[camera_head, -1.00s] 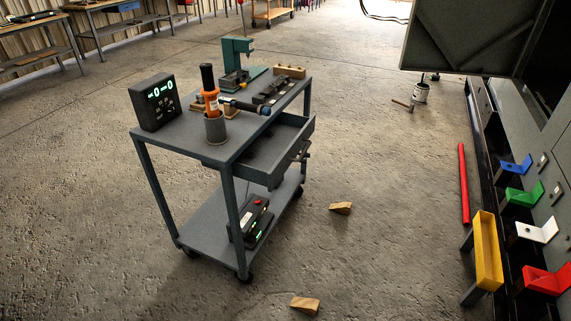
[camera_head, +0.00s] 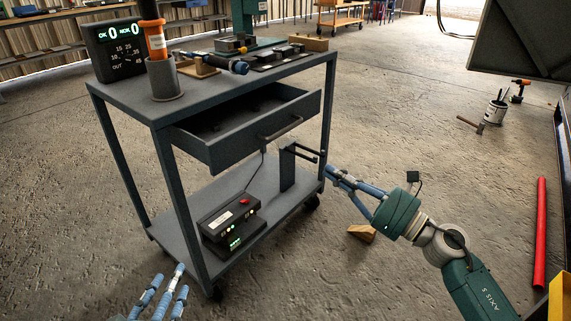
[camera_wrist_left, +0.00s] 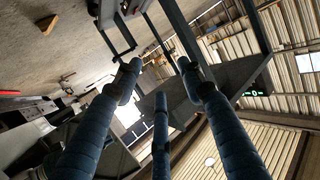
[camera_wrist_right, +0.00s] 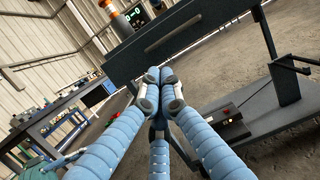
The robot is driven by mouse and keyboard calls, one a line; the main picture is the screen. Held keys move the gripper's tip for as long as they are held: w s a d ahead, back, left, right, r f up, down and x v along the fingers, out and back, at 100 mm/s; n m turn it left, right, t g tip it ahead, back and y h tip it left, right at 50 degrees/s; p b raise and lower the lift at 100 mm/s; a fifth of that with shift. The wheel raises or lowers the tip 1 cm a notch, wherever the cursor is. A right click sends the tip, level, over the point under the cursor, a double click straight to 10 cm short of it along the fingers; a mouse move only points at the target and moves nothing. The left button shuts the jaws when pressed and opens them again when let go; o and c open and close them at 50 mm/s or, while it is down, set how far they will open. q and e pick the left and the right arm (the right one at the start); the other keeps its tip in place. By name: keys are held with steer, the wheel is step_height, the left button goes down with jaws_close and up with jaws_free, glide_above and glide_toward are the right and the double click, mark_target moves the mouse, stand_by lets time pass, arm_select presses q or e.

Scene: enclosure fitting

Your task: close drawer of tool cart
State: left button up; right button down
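The grey tool cart (camera_head: 350,60) stands in the head view with its drawer (camera_head: 262,132) pulled out toward the right. The drawer has a bar handle (camera_head: 282,128) on its front. The drawer front also shows in the right wrist view (camera_wrist_right: 200,35), beyond the fingers. My right gripper (camera_head: 332,172) is below and to the right of the drawer, apart from it. Its fingertips meet in the right wrist view (camera_wrist_right: 158,88), with nothing seen between them. My left gripper (camera_head: 170,280) is low at the cart's near left leg, its fingers spread and empty in the left wrist view (camera_wrist_left: 157,80).
The cart top carries a counter display (camera_head: 118,48), a cup with an orange tool (camera_head: 155,42) and other parts. A black box (camera_head: 230,215) and a bracket (camera_head: 288,168) are on the lower shelf. A wooden wedge (camera_head: 362,233) lies on the floor near my right arm.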

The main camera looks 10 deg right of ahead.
steer(key=n, duration=0.1)
glide_toward(276, 137)
steer(key=x, duration=0.6)
steer(key=shift+p, duration=0.4)
arm_select(q)
steer(key=shift+s+a+f+g, duration=0.25)
steer(key=shift+s+f+g, duration=0.2)
steer(key=shift+f, duration=0.2)
steer(key=shift+s+a+f+g, duration=0.2)
steer(key=shift+s+f+g, duration=0.15)
steer(key=shift+s+f, duration=0.2)
arm_select(e)
steer(key=shift+w+a, duration=0.3)
steer(key=shift+w, duration=0.15)
